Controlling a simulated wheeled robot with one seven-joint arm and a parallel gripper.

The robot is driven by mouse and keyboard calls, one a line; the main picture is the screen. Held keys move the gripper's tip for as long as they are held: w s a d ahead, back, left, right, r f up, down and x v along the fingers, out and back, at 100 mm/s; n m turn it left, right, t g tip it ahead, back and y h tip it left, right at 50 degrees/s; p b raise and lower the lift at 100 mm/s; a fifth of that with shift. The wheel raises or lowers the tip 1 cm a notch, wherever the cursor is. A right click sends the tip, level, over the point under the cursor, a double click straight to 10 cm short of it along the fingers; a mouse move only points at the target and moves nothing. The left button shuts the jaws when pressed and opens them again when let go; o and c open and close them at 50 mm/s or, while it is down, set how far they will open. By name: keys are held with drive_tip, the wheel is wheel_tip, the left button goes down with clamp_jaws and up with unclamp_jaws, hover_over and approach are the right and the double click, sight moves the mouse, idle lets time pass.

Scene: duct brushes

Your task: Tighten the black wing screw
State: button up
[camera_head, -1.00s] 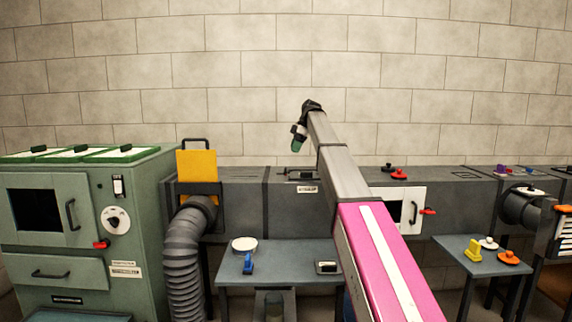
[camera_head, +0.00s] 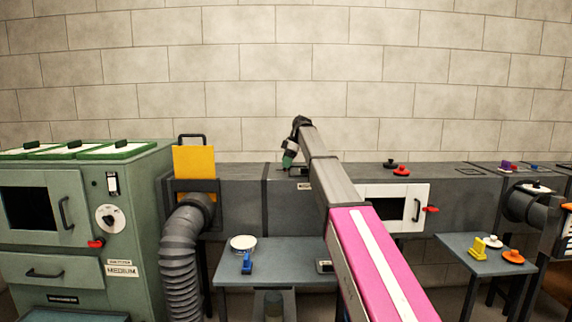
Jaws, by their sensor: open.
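A small black knob (camera_head: 390,163), which looks like the black wing screw, is on top of the grey duct (camera_head: 450,186), right of my arm. A red knob (camera_head: 401,171) sits close beside it. Its wings and how far it is screwed in are too small to tell. My gripper (camera_head: 287,164) points down at the end of the raised arm, over or in front of the duct's top left of the knob. It is open, and I see nothing in it. My arm hides part of the duct.
A green cabinet (camera_head: 125,190) stands at left, with a ribbed hose (camera_head: 180,255) and a yellow plate (camera_head: 194,162) beside it. A blue-grey table (camera_head: 285,268) is in front of the duct. A side table (camera_head: 462,262) at right holds brushes. A white hatch (camera_head: 385,200) is below the knobs.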

drive_tip(key=shift+a+f, duration=0.15)
drive_tip(key=shift+f, duration=0.25)
drive_tip(key=c, duration=0.9)
